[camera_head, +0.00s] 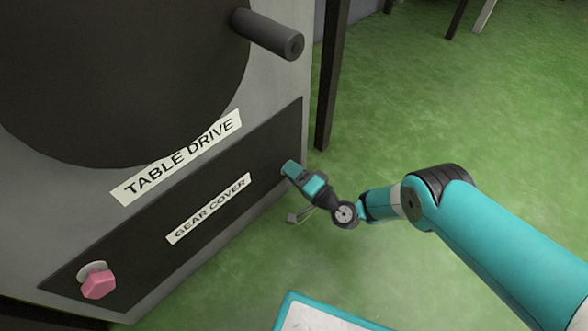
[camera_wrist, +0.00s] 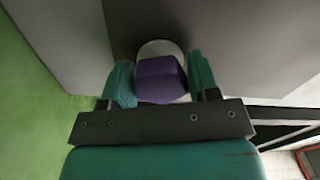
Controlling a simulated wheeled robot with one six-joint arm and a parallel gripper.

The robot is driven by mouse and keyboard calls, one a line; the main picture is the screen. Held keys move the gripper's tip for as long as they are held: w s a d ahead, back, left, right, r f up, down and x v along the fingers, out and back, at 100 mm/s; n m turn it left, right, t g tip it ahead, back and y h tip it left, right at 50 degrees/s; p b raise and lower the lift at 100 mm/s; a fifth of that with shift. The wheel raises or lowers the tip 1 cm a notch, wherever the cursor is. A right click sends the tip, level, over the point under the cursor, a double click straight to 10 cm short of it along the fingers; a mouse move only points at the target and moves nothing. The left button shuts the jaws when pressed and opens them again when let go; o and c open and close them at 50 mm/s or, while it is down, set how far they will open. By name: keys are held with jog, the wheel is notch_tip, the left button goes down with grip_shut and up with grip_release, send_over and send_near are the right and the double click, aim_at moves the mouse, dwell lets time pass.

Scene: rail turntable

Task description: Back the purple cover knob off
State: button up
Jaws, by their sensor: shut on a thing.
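The purple cover knob (camera_wrist: 160,79) sits between my gripper's two fingers in the wrist view, in front of a pale round washer or seat (camera_wrist: 160,48) on the dark panel. My gripper (camera_wrist: 162,83) is shut on the knob, with one teal finger on each side. In the head view my gripper (camera_head: 290,168) is at the right end of the dark gear cover (camera_head: 235,170), and it hides the purple knob there. The gear cover lies flat against the grey housing, as far as I can see.
A pink knob (camera_head: 98,282) is at the gear cover's lower left end. A dark crank handle (camera_head: 268,34) juts out above the cover. A dark post (camera_head: 328,90) stands behind at the right. A teal-edged tray or board (camera_head: 310,314) lies low in front. Green floor is open to the right.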

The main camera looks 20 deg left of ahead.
jog(key=n+p, duration=0.2)
jog(key=n, duration=0.4)
jog(key=shift+w+r+n+p, duration=0.1)
jog(key=shift+n+p, duration=0.2)
jog(key=shift+p, duration=0.05)
jog(key=n+p, duration=0.2)
jog(key=n, duration=0.4)
dwell(0.4)
jog(key=o, duration=0.8)
jog(key=p+v, duration=0.8)
jog(key=v, duration=0.9)
jog(key=shift+d+p, duration=0.25)
jog(key=shift+p, duration=0.15)
